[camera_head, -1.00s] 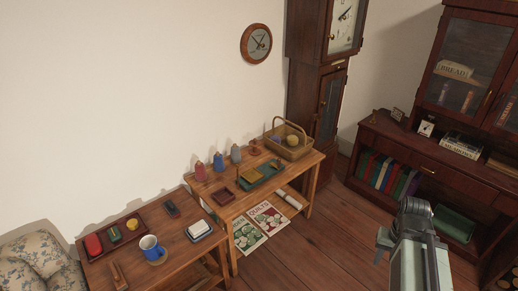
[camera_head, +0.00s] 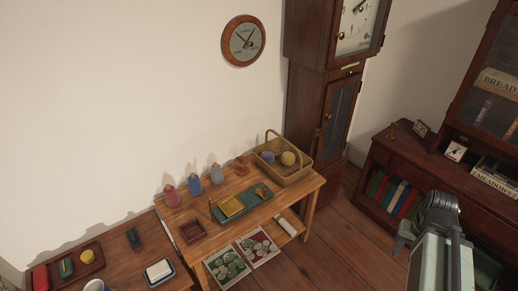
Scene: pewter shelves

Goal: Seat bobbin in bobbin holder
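Pink (camera_head: 171,196), blue (camera_head: 195,186) and grey (camera_head: 216,176) spool-like things stand upright in a row at the back of the wooden work table (camera_head: 290,205). A small reddish-brown wooden piece (camera_head: 241,162) stands right of them. I cannot tell which of these is the bobbin or the bobbin holder. A green tray (camera_head: 262,187) in front of them bears a yellow block-like thing (camera_head: 231,206) and small items too small to make out. My gripper (camera_head: 405,236) shows at the lower right on my arm, over the floor and well apart from the table. Its fingers are not clear.
A wicker basket (camera_head: 293,177) with yarn balls stands at the table's right end. Another table with a dark tray (camera_head: 82,268) is at lower left. A tall clock (camera_head: 322,110) and cabinet flank clear floor (camera_head: 345,230).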

